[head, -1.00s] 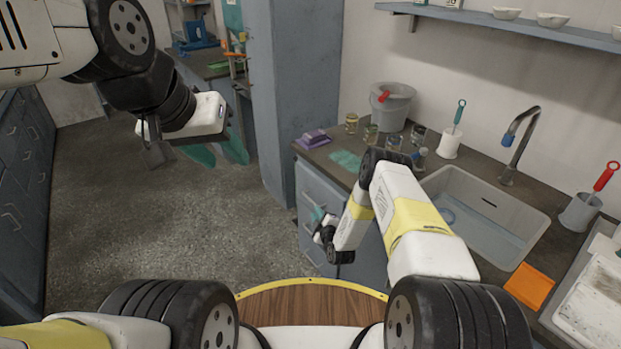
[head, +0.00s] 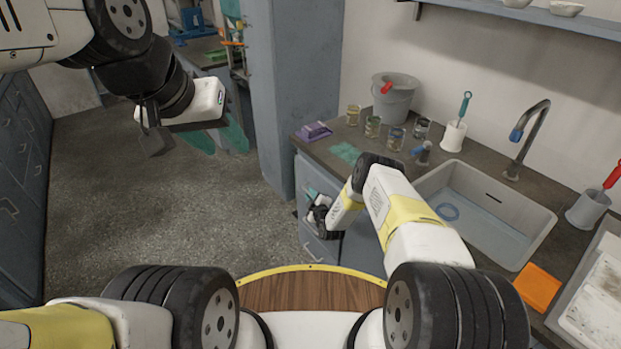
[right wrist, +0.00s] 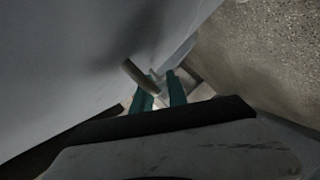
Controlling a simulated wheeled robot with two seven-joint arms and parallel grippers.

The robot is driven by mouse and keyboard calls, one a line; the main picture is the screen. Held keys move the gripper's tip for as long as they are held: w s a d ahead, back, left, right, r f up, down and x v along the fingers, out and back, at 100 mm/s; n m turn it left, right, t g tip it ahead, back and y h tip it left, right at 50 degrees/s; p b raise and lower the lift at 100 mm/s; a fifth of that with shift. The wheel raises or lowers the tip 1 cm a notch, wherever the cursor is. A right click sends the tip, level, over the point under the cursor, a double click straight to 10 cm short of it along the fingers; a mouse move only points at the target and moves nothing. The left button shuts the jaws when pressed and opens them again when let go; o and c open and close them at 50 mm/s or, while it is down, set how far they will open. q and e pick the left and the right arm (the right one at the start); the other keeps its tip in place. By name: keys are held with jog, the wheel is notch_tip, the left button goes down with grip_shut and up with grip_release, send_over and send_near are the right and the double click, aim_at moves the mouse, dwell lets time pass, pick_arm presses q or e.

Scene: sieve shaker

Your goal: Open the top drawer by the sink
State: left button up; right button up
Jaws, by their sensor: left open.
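The top drawer (head: 322,178) is the upper front of the grey-blue cabinet left of the sink (head: 480,215). It looks shut. My right gripper (head: 313,203) is low in front of this cabinet, its teal fingers close to the front. In the right wrist view, the two teal fingers (right wrist: 160,92) stand apart, with a gap between them. A metal handle bar (right wrist: 137,74) lies at the fingertips, close to the left finger; I cannot tell whether they touch. My left gripper (head: 152,132) hangs open and empty over the floor, far from the drawer.
The countertop holds a purple item (head: 313,131), several glass jars (head: 372,127), a grey bucket (head: 394,103) and a faucet (head: 530,135). A lower drawer handle (head: 307,252) shows beneath my right gripper. The floor (head: 170,215) left of the cabinet is clear.

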jog(key=shift+w, duration=0.2)
jog(key=shift+c, duration=0.2)
grip_shut()
dwell(1.2)
